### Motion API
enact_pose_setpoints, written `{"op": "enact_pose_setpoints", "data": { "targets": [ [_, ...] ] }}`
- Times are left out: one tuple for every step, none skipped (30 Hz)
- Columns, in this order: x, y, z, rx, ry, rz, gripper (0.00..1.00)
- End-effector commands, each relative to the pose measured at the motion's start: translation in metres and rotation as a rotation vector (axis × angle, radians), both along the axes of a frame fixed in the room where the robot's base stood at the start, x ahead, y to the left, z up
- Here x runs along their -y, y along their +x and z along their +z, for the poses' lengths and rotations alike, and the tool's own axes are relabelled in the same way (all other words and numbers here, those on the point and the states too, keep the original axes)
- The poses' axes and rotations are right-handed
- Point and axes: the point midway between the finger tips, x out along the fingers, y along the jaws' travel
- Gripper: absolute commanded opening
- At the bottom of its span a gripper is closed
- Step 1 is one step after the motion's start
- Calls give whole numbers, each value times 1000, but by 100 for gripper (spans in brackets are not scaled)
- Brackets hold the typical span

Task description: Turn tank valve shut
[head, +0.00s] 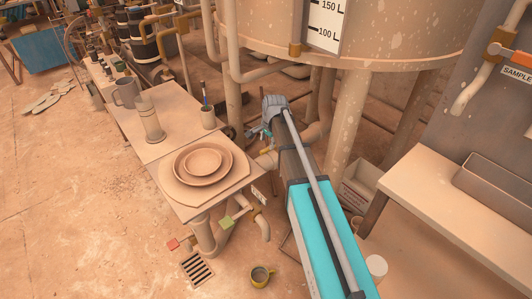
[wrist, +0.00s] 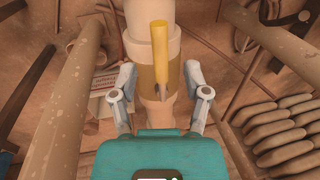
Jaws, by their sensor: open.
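The tank valve has a yellow lever handle (wrist: 159,40) and a brass-coloured body (wrist: 172,78) on a pale pipe in the wrist view. The handle points along the pipe. My gripper (wrist: 160,80) is open, with one finger on each side of the valve body. The handle's lower end lies between the fingers, and I cannot tell whether either finger touches the valve. In the head view my gripper (head: 258,134) is below the large tank (head: 400,35), beside the table. The valve is mostly hidden there by my arm.
A table (head: 155,150) with stacked plates (head: 203,162), a mug (head: 126,92) and a bottle (head: 149,118) stands left of my arm. Tank legs (head: 346,120) stand close on the right. A bench (head: 450,195) is farther right. Several rounded sacks (wrist: 280,130) show in the wrist view.

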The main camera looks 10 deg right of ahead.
Motion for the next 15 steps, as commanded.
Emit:
{"op": "enact_pose_setpoints", "data": {
  "targets": [
    [-1, 1, -8, 0, 0, 0, 61],
    [-1, 1, -10, 0, 0, 0, 61],
    [-1, 2, -14, 0, 0, 0, 61],
    [-1, 2, -16, 0, 0, 0, 61],
    [-2, 3, -18, 0, 0, 0, 61],
    [-2, 3, -21, 0, 0, 0, 61],
    [-2, 4, -23, 0, 0, 0, 61],
    [-2, 4, -25, 0, 0, 0, 61],
    [-3, 5, -28, 0, 0, 0, 61],
    [-3, 5, -30, 0, 0, 0, 61],
    [-3, 5, -32, 0, 0, 0, 61],
    [-3, 6, -34, 0, 0, 0, 61],
    [-3, 6, -36, 0, 0, 0, 61],
    [-3, 6, -37, 0, 0, 0, 61],
    [-4, 7, -39, 0, 0, 0, 61]
  ]
}}
